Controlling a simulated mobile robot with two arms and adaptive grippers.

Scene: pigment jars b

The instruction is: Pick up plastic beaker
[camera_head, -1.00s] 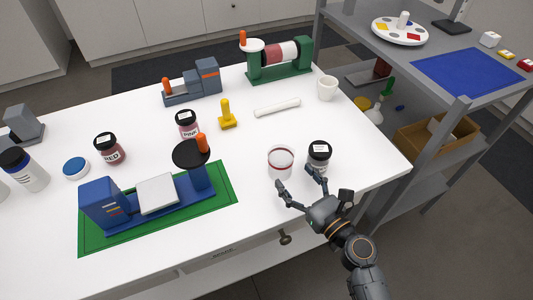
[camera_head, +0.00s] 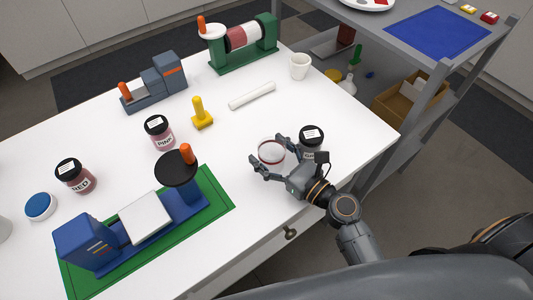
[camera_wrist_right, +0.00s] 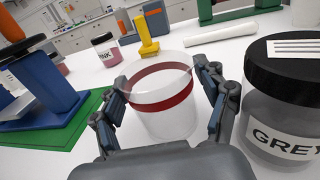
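The plastic beaker (camera_head: 270,150), clear with a red band, stands upright on the white table near its right front edge. In the right wrist view the beaker (camera_wrist_right: 163,112) is straight ahead and looks empty. My right gripper (camera_head: 281,155) is open, with one finger on each side of the beaker; it also shows in the right wrist view (camera_wrist_right: 160,105). The right finger looks very near the beaker wall; I cannot tell whether it touches. In the head view the fingers hide the beaker's lower part. My left gripper is not in view.
A black-lidded grey jar (camera_head: 312,137) stands close beside the right finger. A white cup (camera_head: 299,67), white rod (camera_head: 252,95) and yellow stand (camera_head: 201,114) are farther back. A green mat (camera_head: 217,203) bearing a blue device lies left. The table between is clear.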

